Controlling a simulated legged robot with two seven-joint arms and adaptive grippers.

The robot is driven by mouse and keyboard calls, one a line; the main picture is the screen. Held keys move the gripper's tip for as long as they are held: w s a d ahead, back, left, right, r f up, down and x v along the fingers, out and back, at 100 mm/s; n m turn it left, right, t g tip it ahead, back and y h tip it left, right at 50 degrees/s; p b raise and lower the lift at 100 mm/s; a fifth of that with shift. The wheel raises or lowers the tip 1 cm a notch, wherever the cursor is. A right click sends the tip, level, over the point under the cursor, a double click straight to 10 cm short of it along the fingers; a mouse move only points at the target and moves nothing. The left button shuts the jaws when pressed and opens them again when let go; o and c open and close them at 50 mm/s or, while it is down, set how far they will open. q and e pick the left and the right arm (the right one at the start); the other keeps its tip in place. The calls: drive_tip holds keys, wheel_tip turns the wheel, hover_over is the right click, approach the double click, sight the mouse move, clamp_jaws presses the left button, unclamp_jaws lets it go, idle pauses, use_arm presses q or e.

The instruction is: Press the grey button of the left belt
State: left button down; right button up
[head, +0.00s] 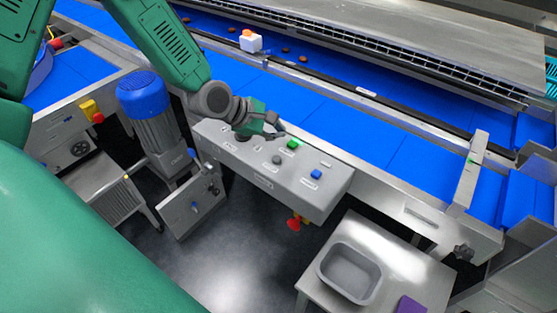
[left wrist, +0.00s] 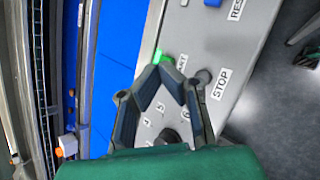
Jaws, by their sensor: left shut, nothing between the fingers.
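The grey button (head: 277,160) sits on a sloped grey control panel (head: 330,190) in front of the blue belt. In the left wrist view the grey button (left wrist: 205,76) is next to the word STOP. A lit green button (head: 293,144) lies behind it and a blue button (head: 316,174) to its right. My left gripper (head: 279,130) is above the rear of the panel, with its fingertips near the green button and apart from the grey one. My right gripper is out of view.
A dark knob (head: 242,135) sits at the panel's left end. A red emergency button (head: 293,224) hangs below the panel. A blue-topped motor (head: 150,110) stands to the left. A grey tub (head: 349,272) stands on a table at the lower right.

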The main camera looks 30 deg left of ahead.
sight(276, 158)
use_arm(q)
drive_tip(key=f+b, duration=0.1)
drive_tip(key=f, duration=0.1)
drive_tip(key=f+b, duration=0.2)
drive_tip(key=a+f+b, duration=0.1)
drive_tip(key=f+b, duration=0.1)
drive_tip(key=shift+f, duration=0.3)
drive_tip(key=shift+d+f, duration=0.1)
drive_tip(key=shift+f, duration=0.25)
drive_tip(key=shift+d, duration=0.1)
drive_tip(key=shift+d+r, duration=0.1)
drive_tip(key=shift+d, duration=0.05)
drive_tip(key=shift+a, duration=0.2)
drive_tip(key=shift+d, duration=0.1)
drive_tip(key=shift+s+f, duration=0.1)
drive_tip(key=shift+f, duration=0.3)
